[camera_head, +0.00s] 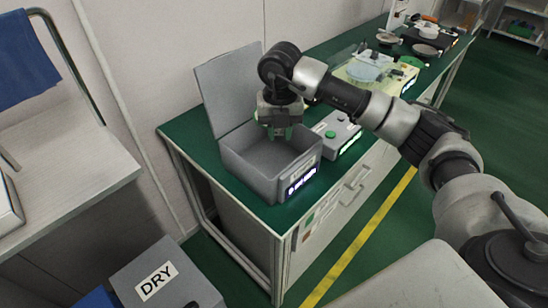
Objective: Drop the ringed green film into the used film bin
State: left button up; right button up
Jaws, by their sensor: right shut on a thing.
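My right gripper (280,130) hangs pointing down over a grey open bin (244,179) on the green bench top. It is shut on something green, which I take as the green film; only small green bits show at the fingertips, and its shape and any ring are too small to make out. The bin's lid (226,90) stands raised at its back left. The bin has a lit label on its front that I cannot read clearly. The part of its inside that shows looks empty. My left gripper is out of view.
A grey box with a green button (331,133) stands right of the bin. Further back are a cream machine (372,73) and several round plates. A box marked DRY (165,281) is at the lower left, below a pale table (72,165).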

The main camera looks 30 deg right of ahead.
notch_tip(320, 180, down, 5)
jog(key=b, duration=0.3)
jog(key=shift+f, duration=0.2)
jog(key=o, duration=1)
jog(key=shift+r, duration=0.1)
notch_tip(320, 180, up, 11)
jog(key=shift+f, duration=0.15)
